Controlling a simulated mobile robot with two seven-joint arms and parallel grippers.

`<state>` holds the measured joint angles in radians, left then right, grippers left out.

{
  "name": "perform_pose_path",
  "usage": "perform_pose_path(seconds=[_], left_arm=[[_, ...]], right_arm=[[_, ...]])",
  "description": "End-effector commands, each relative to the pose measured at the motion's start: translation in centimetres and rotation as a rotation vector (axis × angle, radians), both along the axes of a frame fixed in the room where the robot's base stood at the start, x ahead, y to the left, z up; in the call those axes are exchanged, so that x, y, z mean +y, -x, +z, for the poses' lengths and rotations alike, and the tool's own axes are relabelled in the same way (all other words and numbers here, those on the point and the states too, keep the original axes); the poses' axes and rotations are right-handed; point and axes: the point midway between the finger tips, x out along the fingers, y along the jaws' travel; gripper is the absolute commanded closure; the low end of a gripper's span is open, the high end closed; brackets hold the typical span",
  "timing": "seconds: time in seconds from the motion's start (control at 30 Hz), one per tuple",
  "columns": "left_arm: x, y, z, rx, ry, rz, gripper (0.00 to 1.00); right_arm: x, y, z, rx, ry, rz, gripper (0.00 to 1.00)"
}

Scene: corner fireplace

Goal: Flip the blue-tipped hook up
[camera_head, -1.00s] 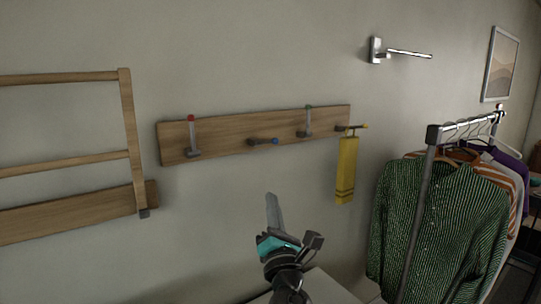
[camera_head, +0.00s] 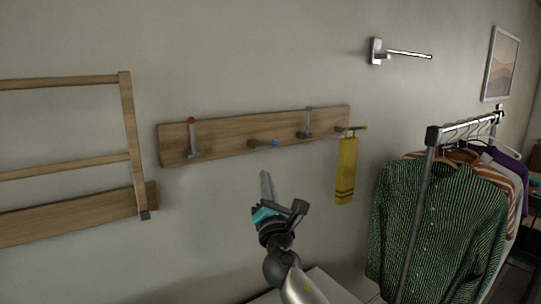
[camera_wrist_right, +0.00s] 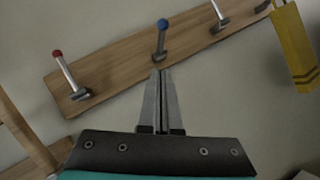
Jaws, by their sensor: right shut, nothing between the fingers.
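The blue-tipped hook (camera_head: 263,143) is on a wooden wall board (camera_head: 232,131). It sticks out from the board rather than standing up like the red-tipped hook (camera_head: 193,138) and the green-tipped hook (camera_head: 306,123). My right gripper (camera_head: 265,174) is below the blue-tipped hook in the head view, pointing up, its fingers shut and empty. In the right wrist view the closed fingertips (camera_wrist_right: 161,72) appear just under the base of the blue-tipped hook (camera_wrist_right: 160,42); I cannot tell whether they touch. My left gripper is not in view.
A yellow towel (camera_head: 346,171) hangs from the yellow-tipped hook (camera_head: 352,128) at the board's right end. A wooden rack (camera_head: 130,140) is on the left. A clothes rail (camera_head: 418,205) with shirts stands at the right. The wall below the board's middle is bare.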

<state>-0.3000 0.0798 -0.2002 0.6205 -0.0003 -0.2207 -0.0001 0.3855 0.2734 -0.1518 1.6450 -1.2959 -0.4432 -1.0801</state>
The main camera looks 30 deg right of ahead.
Motion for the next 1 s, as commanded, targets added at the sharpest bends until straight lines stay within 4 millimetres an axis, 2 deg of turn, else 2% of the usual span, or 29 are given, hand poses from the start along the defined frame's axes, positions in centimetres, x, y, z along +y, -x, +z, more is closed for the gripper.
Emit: perform_pose_path(seconds=[0.23, 0.3, 0.5, 1.0], left_arm=[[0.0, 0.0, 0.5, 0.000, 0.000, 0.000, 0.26], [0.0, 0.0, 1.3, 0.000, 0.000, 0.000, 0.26], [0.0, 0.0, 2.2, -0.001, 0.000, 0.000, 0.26], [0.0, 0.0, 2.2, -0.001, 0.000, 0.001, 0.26]], right_arm=[[-1.1, -3.2, 1.8, 0.000, 0.000, -0.001, 1.00], [-1.7, -3.4, 2.9, -0.001, 0.000, 0.000, 1.00], [-2.7, -3.9, 4.3, -0.001, -0.002, 0.000, 1.00], [-3.0, -4.1, 4.5, 0.000, -0.001, 0.000, 1.00]])
